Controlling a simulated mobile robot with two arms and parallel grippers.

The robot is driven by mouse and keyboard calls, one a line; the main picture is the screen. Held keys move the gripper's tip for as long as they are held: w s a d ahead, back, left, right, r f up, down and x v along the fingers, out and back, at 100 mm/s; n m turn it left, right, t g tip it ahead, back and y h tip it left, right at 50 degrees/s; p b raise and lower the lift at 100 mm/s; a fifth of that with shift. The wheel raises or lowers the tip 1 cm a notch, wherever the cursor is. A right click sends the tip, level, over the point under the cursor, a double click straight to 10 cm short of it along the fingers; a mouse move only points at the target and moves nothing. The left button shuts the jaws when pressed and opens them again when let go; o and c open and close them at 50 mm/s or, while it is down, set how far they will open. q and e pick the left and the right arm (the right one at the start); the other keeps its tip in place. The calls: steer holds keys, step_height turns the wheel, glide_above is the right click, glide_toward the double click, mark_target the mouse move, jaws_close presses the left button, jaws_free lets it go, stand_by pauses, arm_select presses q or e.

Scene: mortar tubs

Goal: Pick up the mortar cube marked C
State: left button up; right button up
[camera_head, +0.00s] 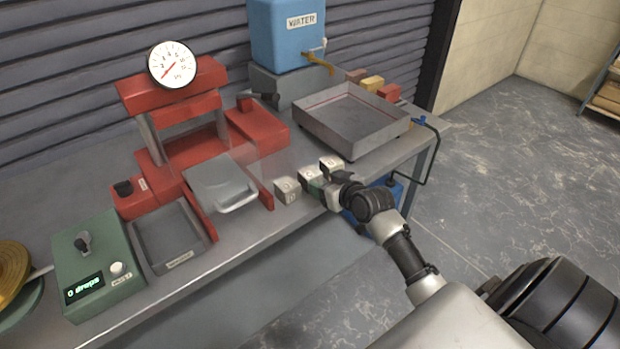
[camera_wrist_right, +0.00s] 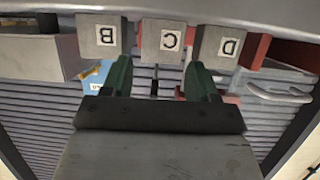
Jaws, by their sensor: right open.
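Three grey mortar cubes with white letter labels stand in a row near the bench's front edge. The cube marked C (camera_head: 309,176) is the middle one, between cube D (camera_head: 287,190) and cube B (camera_head: 331,166). My right gripper (camera_head: 322,187) is open at the front of the row, and its wrist partly covers cube B. In the wrist view, which is upside down, cube C (camera_wrist_right: 163,42) shows between the two green fingertips of the gripper (camera_wrist_right: 160,72). The fingertips line up with the gaps beside it; I cannot tell whether they touch it. My left gripper is not in view.
A red press with a dial (camera_head: 173,65) and a grey plate (camera_head: 222,183) stand left of the cubes. A grey metal tray (camera_head: 352,120) lies behind them. A green counter box (camera_head: 98,265) and a blue water tank (camera_head: 287,35) also stand on the bench.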

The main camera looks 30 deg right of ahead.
mark_target(316, 179)
steer(key=x, duration=0.7)
steer(key=shift+w+a+p, duration=0.1)
steer(key=shift+w+p, duration=0.1)
steer(key=shift+p, duration=0.1)
steer(key=shift+s, duration=0.1)
steer(key=c, duration=0.6)
steer(key=shift+c, duration=0.6)
steer(key=shift+r, duration=0.1)
